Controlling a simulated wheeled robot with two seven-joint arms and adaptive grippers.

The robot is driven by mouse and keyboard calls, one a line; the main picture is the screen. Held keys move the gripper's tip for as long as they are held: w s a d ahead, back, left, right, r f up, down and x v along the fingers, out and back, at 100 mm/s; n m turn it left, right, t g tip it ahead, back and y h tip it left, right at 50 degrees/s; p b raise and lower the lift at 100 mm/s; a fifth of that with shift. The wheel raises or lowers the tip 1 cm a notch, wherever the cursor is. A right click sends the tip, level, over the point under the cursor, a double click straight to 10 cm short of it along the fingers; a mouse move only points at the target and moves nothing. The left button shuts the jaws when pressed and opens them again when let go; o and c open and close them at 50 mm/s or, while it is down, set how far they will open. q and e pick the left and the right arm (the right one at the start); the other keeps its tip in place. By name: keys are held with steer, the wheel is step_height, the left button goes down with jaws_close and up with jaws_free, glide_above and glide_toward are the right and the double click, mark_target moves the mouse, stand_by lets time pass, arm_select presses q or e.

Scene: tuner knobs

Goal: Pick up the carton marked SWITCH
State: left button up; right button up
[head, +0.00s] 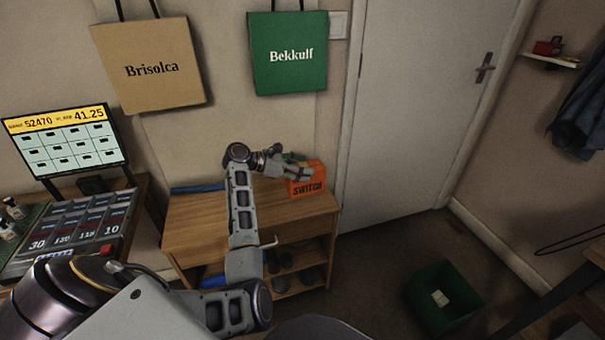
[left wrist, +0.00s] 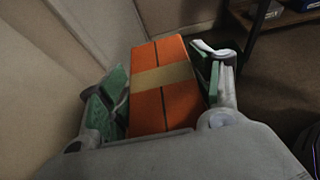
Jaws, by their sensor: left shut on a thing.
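The orange carton marked SWITCH (head: 307,183) is at the right end of the top of a wooden cabinet, against the wall side. My left gripper (head: 295,168) reaches over to it from the left and is shut on it. In the left wrist view the carton (left wrist: 162,90), with a tan tape band across it, sits between the green finger pads of my left gripper (left wrist: 162,95). Whether the carton is touching the cabinet top or slightly above it, I cannot tell. My right gripper does not show.
The wooden cabinet (head: 200,220) has open shelves holding shoes. A green bin (head: 445,298) stands on the floor at the right. A grey door (head: 420,110) is behind. A screen (head: 65,140) and a tray of compartments (head: 70,228) are at the left. Brisolca (head: 152,65) and Bekkulf (head: 288,52) bags hang above.

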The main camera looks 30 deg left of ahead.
arm_select(q)
step_height(320, 180, up, 5)
steer(key=shift+f+p, duration=0.15)
steer(key=shift+p, duration=0.5)
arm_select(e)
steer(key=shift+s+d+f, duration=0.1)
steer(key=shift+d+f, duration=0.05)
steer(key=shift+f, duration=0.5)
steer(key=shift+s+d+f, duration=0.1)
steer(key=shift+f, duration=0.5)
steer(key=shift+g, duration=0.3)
